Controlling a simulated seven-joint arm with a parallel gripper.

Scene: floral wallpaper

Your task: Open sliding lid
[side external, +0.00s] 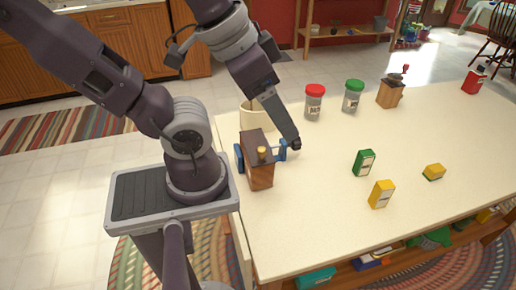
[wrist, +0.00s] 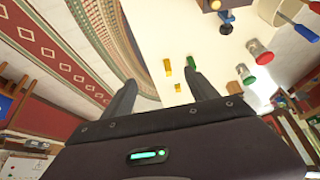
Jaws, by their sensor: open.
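A brown wooden box (side external: 257,172) stands on the table near my base, with a dark top and a small yellow knob (side external: 262,151). Blue parts stick out at its sides. I cannot tell which surface is the sliding lid. The box is cut off at the top edge of the wrist view, where its yellow knob (wrist: 215,4) shows. My gripper (side external: 296,145) is just right of the box in the side view, apart from the knob. In the wrist view its two dark fingers (wrist: 165,80) are spread with nothing held between them.
A cream crock (side external: 251,117) stands behind the box. A red-lidded jar (side external: 314,104), a green-lidded jar (side external: 352,97) and a wooden grinder (side external: 391,93) stand farther back. Green (side external: 364,163) and yellow (side external: 381,194) boxes stand right. The table between is clear.

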